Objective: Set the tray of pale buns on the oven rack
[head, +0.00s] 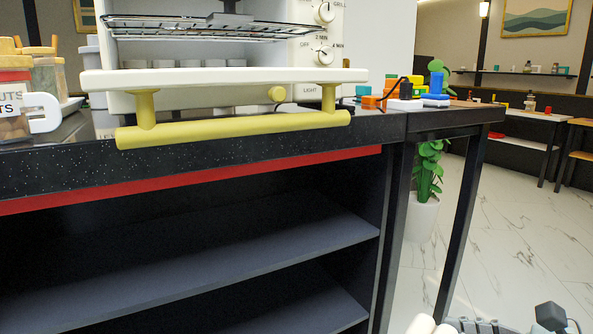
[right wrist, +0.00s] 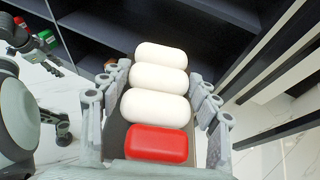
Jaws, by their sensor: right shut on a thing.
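The tray (right wrist: 115,139) is in the right wrist view, with three white buns (right wrist: 158,82) in a row and a red rounded block (right wrist: 156,144) at its near end. My right gripper (right wrist: 153,78) is shut on the tray, fingers along both sides. In the head view only parts of the gripper (head: 487,325) and a white bun (head: 421,325) show at the bottom right edge, below the counter and right of the oven. The oven (head: 250,58) is open, its door folded down. The wire oven rack (head: 180,28) holds a grey object.
The yellow door handle (head: 235,129) juts past the counter's front edge (head: 90,165).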

